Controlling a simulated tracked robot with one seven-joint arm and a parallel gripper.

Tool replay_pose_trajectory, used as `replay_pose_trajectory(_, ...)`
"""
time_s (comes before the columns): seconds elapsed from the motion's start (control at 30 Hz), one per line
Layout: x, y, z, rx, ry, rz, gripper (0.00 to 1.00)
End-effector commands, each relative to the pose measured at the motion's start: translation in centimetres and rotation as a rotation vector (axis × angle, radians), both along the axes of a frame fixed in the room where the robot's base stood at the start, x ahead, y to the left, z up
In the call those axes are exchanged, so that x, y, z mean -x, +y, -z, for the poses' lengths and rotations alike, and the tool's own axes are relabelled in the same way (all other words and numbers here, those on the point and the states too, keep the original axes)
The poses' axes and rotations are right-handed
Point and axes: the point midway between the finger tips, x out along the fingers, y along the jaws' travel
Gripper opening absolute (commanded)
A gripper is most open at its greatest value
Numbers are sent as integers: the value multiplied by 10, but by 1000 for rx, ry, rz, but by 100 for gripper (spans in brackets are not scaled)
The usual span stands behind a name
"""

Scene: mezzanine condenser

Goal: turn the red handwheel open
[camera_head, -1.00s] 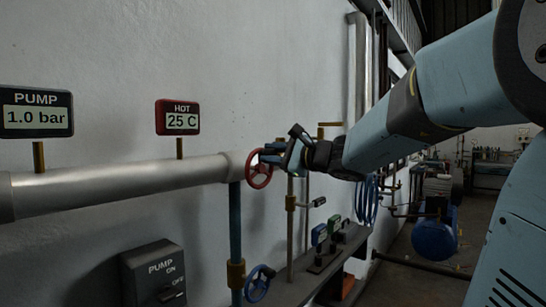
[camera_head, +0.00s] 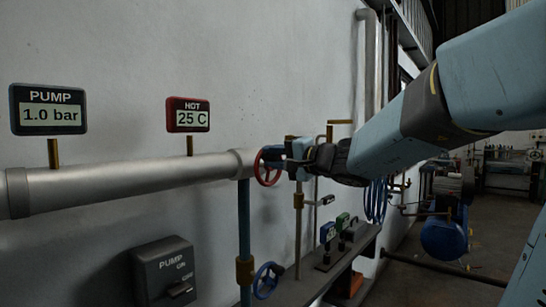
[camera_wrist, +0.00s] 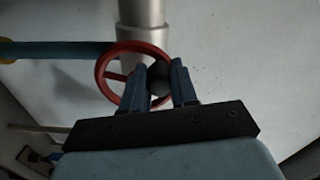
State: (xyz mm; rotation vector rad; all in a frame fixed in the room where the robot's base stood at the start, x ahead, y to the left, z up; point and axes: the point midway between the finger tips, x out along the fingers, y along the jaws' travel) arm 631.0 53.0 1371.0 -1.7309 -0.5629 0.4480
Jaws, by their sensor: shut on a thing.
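The red handwheel (camera_head: 267,167) is mounted at the right end of the thick grey pipe (camera_head: 140,177), upright and facing my arm. It also shows in the wrist view as a red ring (camera_wrist: 104,67) with spokes. My gripper (camera_head: 278,160) is at the handwheel, its blue fingers over the rim's right side. The exact contact is partly hidden.
A pump gauge (camera_head: 48,110) reads 1.0 bar and a red hot gauge (camera_head: 188,115) reads 25 C. A pump switch box (camera_head: 166,272) is on the wall below. A blue handwheel (camera_head: 267,281) sits low beside a shelf (camera_head: 325,265).

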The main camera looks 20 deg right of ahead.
Motion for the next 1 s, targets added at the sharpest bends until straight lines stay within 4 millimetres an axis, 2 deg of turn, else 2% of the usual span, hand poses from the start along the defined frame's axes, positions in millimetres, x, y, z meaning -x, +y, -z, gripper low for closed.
replay_pose_trajectory(0.63, 1, 1, 6, 44, -21, 1, 0)
replay_pose_trajectory(0.67, 1, 1, 6, 44, -21, 1, 29)
replay_pose_trajectory(0.9, 1, 1, 4, 43, -25, 0, 52)
replay_pose_trajectory(1.0, 1, 1, 3, 41, -26, 1, 53)
